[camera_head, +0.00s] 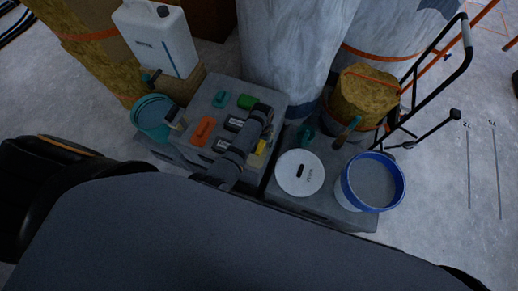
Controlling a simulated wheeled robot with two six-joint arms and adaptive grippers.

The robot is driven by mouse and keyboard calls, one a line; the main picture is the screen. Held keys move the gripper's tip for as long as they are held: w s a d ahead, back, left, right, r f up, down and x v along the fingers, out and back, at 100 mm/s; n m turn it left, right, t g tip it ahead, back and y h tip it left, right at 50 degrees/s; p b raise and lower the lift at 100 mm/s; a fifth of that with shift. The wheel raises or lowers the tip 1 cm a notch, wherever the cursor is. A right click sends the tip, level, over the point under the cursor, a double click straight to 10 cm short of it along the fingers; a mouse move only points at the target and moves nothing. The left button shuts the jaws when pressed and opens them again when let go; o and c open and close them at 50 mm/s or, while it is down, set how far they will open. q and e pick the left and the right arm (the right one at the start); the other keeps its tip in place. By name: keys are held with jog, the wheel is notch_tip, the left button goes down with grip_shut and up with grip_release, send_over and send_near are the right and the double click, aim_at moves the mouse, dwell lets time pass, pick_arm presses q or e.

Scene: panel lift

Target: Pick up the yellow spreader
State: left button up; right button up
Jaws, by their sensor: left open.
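The yellow spreader (261,146) shows as a small yellow patch at the right side of the grey box top, partly covered by my left arm. My left gripper (257,155) is open, close beside the yellow patch; the arm hides much of it, and I cannot tell whether it touches the spreader. My right gripper is not in view.
On the grey box (195,100) lie an orange tool (202,131), a green one (247,101) and a teal one (220,98). A teal bucket (152,118) stands left. A white lid (299,173) and blue-rimmed bucket (347,191) are right. Tall wrapped columns (290,45) stand behind.

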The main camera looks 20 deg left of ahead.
aim_at(262, 143)
pick_arm(q)
jog(key=shift+d+f, duration=0.1)
jog(key=shift+f, duration=0.15)
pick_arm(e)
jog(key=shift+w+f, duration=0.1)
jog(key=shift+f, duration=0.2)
pick_arm(q)
grip_shut()
jog(key=shift+r+p, duration=0.6)
jog(key=shift+p, duration=0.2)
notch_tip(262, 143, up, 3)
jog(key=p, duration=0.3)
jog(key=shift+w, duration=0.1)
jog(key=s+a+r+p, duration=0.7)
jog(key=s+p, duration=0.5)
jog(key=p, duration=0.7)
jog(key=shift+a+r, duration=0.2)
jog(key=shift+r, duration=0.7)
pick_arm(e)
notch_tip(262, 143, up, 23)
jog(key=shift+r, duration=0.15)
